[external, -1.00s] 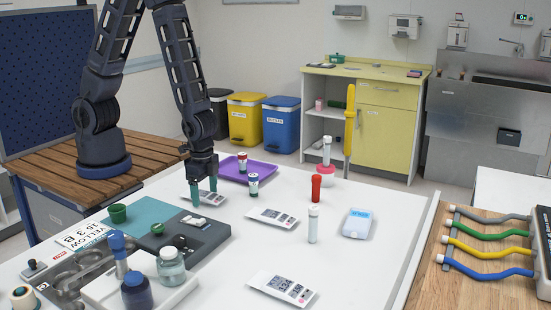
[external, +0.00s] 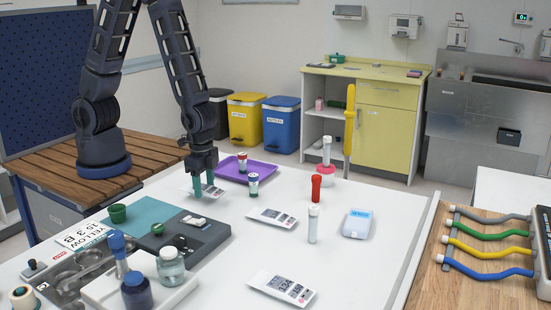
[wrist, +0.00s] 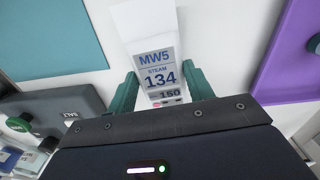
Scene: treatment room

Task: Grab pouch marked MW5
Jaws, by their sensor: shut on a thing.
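The pouch marked MW5 (wrist: 158,55) is white with a grey label reading MW5, STEAM, 134 and 150 in the wrist view. It also shows in the external view (external: 187,191), under my gripper at the far left of the white table. My gripper (wrist: 163,92) has a green finger on each side of the pouch and is shut on its near part. In the external view, my gripper (external: 203,188) points down and hides part of the pouch. The pouch looks slightly tilted there; I cannot tell how far it is off the table.
Two similar pouches lie on the white table, one in the middle (external: 272,216) and one at the front (external: 283,290). A purple tray (external: 231,172), a capped tube (external: 253,185) and a dark grey device (external: 205,237) are close to my gripper.

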